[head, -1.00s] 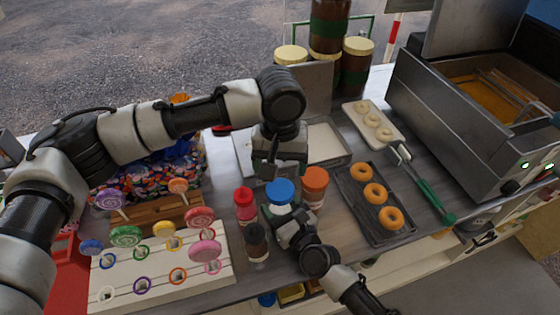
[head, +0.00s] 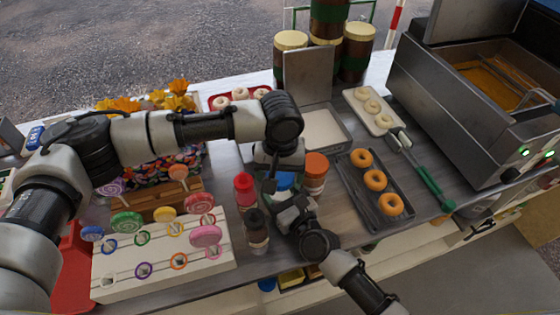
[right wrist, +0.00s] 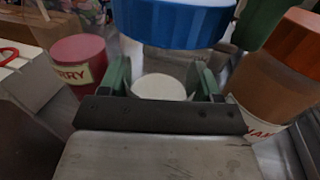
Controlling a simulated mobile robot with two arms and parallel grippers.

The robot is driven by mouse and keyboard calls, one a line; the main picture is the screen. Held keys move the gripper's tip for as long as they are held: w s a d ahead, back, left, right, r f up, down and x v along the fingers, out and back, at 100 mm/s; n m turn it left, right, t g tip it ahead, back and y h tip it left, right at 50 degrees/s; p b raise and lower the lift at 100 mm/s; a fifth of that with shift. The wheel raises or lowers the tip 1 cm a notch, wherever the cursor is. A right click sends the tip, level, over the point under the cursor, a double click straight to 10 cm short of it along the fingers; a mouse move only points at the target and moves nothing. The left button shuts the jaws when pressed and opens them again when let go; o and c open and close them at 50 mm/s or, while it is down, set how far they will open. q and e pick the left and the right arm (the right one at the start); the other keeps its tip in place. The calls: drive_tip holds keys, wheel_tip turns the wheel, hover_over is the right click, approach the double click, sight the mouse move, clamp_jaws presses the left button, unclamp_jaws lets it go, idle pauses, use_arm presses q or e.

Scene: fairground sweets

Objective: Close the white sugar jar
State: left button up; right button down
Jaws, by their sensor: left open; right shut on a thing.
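The white sugar jar (right wrist: 158,88) stands upright between the fingers of my right gripper (head: 290,210), which is shut on it. Its blue lid (right wrist: 172,22) shows directly above the jar in the right wrist view. I cannot tell whether the lid is fully seated. In the head view the lid (head: 284,181) is mostly hidden under my left gripper (head: 279,172). My left gripper is open, pointing down over the lid. One green left finger shows close to the lid's right side in the right wrist view.
A red cherry jar (head: 244,190) and a dark-topped bottle (head: 257,228) stand left of the sugar jar. An orange-lidded jar (head: 316,166) stands close on the right. A lollipop rack (head: 130,262) lies left and a dark doughnut tray (head: 362,215) right.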

use_arm(q)
drive_tip(key=shift+f, duration=0.15)
drive_tip(key=c, duration=0.8)
drive_tip(key=shift+o, duration=0.2)
drive_tip(key=m, duration=1.1)
drive_tip(key=shift+m, duration=0.4)
drive_tip(key=m, duration=0.7)
drive_tip(key=shift+m, duration=0.3)
drive_tip(key=m, duration=0.6)
drive_tip(key=o, duration=1)
